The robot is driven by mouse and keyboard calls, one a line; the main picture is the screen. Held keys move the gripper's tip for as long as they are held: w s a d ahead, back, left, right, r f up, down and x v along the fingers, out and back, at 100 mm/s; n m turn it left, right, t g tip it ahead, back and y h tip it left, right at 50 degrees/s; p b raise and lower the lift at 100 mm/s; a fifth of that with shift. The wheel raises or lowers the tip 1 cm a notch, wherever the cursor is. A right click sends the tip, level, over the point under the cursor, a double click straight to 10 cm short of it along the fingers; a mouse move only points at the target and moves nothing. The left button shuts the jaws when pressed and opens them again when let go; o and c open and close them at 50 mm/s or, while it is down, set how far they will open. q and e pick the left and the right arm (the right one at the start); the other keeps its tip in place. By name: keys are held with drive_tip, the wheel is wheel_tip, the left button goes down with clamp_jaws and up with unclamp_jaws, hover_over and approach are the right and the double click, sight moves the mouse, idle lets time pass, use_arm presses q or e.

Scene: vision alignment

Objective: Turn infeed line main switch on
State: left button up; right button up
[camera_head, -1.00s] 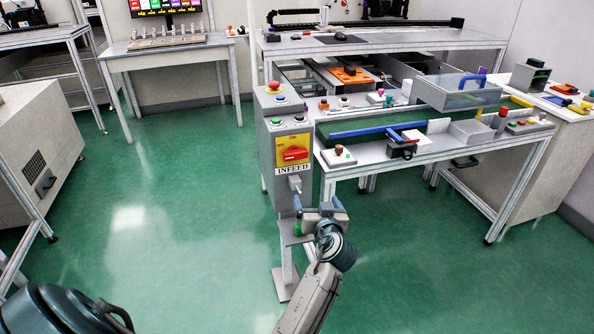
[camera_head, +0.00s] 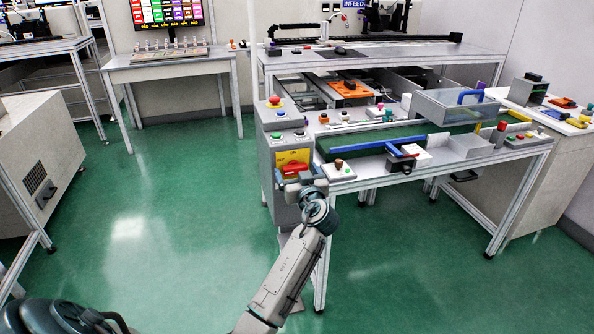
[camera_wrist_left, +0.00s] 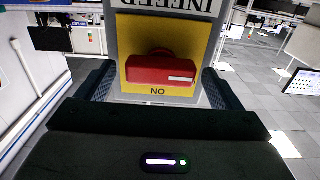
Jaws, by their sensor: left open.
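The infeed main switch is a red handle (camera_head: 295,168) on a yellow plate (camera_head: 283,157) on the front of the grey control post (camera_head: 270,186). In the left wrist view, which is upside down, the red handle (camera_wrist_left: 161,70) lies roughly crosswise on the yellow plate (camera_wrist_left: 160,24), with an ON label at the plate's lower picture edge. My left gripper (camera_head: 293,184) is at the plate. In its wrist view, the open left gripper (camera_wrist_left: 160,84) has one finger on each side of the handle, with visible gaps. Contact is not clear. My right gripper is out of view.
A red emergency button (camera_head: 274,100) and green and blue buttons top the post. The conveyor table (camera_head: 440,165) stands close on the right with a small button box (camera_head: 337,170) near its front corner. Green floor (camera_head: 150,200) is open on the left.

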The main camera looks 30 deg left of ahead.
use_arm(q)
drive_tip(key=shift+w+a, duration=0.1)
drive_tip(key=shift+a, duration=0.1)
drive_tip(key=shift+c, duration=0.5)
drive_tip(key=c, duration=0.9)
